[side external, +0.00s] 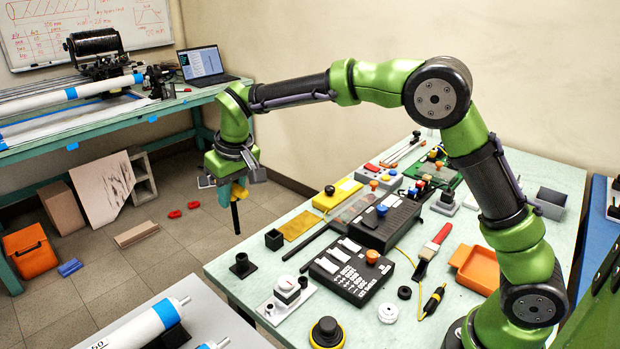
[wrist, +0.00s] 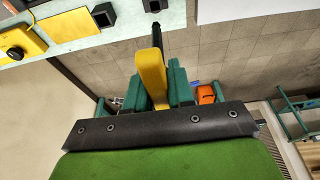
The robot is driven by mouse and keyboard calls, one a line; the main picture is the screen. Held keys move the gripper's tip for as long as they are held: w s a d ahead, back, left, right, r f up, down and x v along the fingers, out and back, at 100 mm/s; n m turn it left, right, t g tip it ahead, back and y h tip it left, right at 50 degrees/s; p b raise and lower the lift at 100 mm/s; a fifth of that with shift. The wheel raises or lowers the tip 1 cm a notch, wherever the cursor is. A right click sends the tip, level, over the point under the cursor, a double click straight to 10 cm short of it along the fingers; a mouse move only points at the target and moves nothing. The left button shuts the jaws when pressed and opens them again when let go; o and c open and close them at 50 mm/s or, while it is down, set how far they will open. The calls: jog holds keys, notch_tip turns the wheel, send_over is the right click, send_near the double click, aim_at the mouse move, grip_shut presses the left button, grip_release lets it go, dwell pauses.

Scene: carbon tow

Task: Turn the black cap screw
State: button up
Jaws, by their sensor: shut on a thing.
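My gripper (side external: 237,187) is shut on a tool with a yellow handle (wrist: 151,70) and a black shaft (side external: 236,217). The tool hangs with its shaft pointing down, left of the pale green table and above its height in the side view. The wrist view shows floor behind the handle between my gripper's teal fingers (wrist: 152,90). A small black upright piece on a square black base (side external: 242,265), likely the black cap screw, stands at the table's near left corner, apart from the tool. In the wrist view a black piece (wrist: 154,5) at the top edge is likely the same one.
A square black cup (side external: 274,239) and a flat yellow sheet (side external: 298,225) lie close by. A black button box (side external: 350,272), a white-based device (side external: 287,297) and an orange tray (side external: 476,268) crowd the table. A second bench with a laptop (side external: 207,63) stands behind left.

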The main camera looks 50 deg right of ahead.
grip_shut()
jog(key=shift+w+d+r, duration=0.1)
jog(key=shift+d+r, duration=0.1)
jog(key=shift+d, duration=0.1)
jog(key=s+d+f+n, duration=0.1)
jog(key=s+d+n, duration=0.1)
jog(key=s, duration=0.5)
jog(key=s+d+f+n+y, duration=0.1)
jog(key=s+d+f+n, duration=0.1)
jog(key=s, duration=0.5)
jog(key=shift+s+d+n, duration=0.2)
jog(key=shift+d+n, duration=0.1)
jog(key=shift+n, duration=0.1)
jog(key=shift+f, duration=2.25)
